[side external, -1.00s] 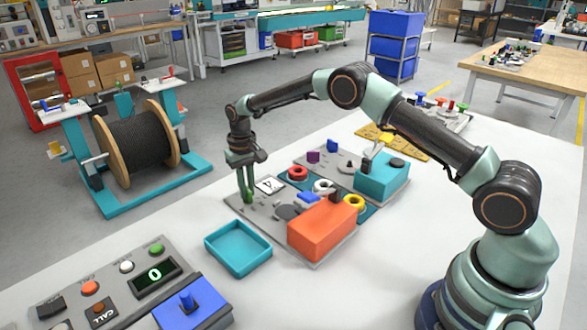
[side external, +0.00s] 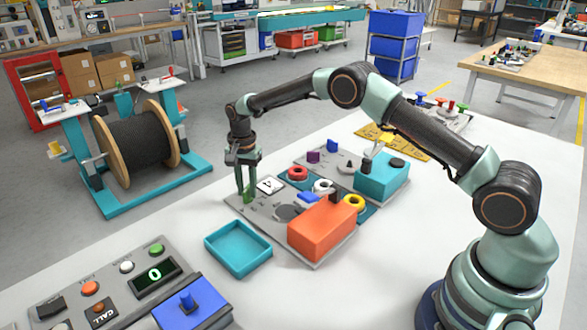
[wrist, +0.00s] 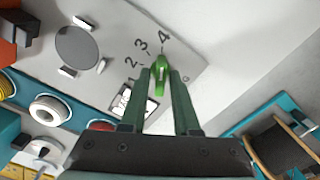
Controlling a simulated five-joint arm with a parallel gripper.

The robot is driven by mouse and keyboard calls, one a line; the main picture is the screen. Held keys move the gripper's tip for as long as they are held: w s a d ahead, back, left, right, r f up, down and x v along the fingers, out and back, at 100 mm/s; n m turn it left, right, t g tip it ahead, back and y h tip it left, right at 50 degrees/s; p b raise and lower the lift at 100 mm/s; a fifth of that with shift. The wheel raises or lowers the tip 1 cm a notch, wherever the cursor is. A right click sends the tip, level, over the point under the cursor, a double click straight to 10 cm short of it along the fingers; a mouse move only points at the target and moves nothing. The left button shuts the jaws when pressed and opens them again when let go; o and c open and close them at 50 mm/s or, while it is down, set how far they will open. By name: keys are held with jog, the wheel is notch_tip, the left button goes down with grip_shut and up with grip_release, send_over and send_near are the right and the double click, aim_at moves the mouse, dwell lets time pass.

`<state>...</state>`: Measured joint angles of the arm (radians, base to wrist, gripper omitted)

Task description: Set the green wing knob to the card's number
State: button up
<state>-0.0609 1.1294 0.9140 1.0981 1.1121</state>
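The green wing knob (wrist: 160,77) shows in the wrist view between the fingers of my gripper (wrist: 161,74). Its wing lies roughly up and down in that picture, with printed numbers 2, 3 and 4 beside it and the 4 near its upper end. The fingers stand close on both sides of the wing; whether they touch it is unclear. In the side view my gripper (side external: 246,190) points down at the panel's left corner and mostly hides the knob. The white card (side external: 270,185) lies right of the fingers; its dark mark is not clearly readable. The wrist view shows it partly covered.
The grey panel (side external: 262,222) carries a grey disc and an orange box (side external: 322,228). An empty teal tray (side external: 238,249) lies in front. A teal box (side external: 382,176) and coloured rings stand right of my gripper. A cable reel (side external: 135,142) stands beyond the white table.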

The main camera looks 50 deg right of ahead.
dwell(0.3)
notch_tip(320, 180, up, 7)
jog(key=shift+f, duration=0.1)
dwell(0.9)
